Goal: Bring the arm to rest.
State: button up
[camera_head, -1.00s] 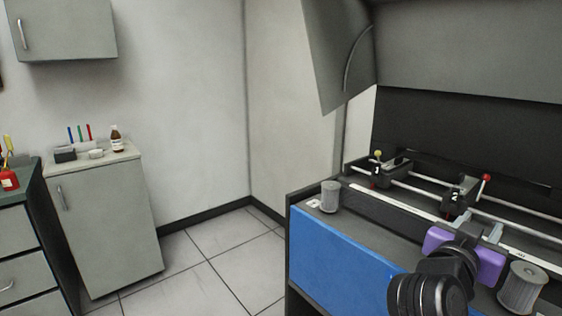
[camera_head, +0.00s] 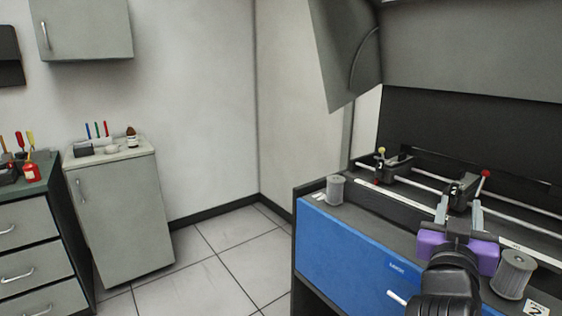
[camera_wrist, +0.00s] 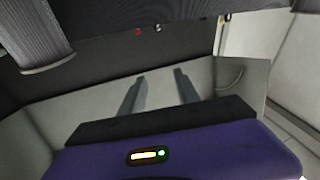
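My gripper (camera_head: 459,207) has a purple body and two grey fingers. It is in front of the dark machine bench at the right of the head view, with its fingers pointing toward the rails. In the wrist view the two fingers (camera_wrist: 160,82) stand apart with nothing between them. My black wrist and arm show below the purple body. Whether the gripper touches the bench cannot be told.
A ribbed grey cylinder (camera_head: 513,274) stands close to the right of my gripper; another cylinder (camera_head: 335,190) stands at the bench's left end. Carriages numbered 1 (camera_head: 391,167) and 2 (camera_head: 458,195) sit on rails. A cabinet (camera_head: 122,215) stands left, with open floor (camera_head: 215,262) between.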

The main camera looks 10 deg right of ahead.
jog(key=s+a+f+n+t+y+p, duration=0.2)
jog(key=s+a+f+n+t+y, duration=0.4)
jog(key=s+a+f+y, duration=0.6)
jog(key=s+a+f+g, duration=0.2)
jog(key=s+f, duration=0.1)
jog(key=s, duration=0.6)
jog(key=s+a+f+g+p, duration=0.1)
jog(key=s+a+f+g, duration=0.1)
jog(key=s, duration=0.7)
jog(key=s+a+f+g+y+p, duration=0.1)
jog(key=s+f, duration=0.3)
jog(key=s, duration=0.6)
jog(key=shift+a+f+n+g, duration=0.3)
jog(key=shift+a+n+g, duration=0.1)
jog(key=shift+a+g, duration=0.25)
jog(key=shift+s, duration=0.1)
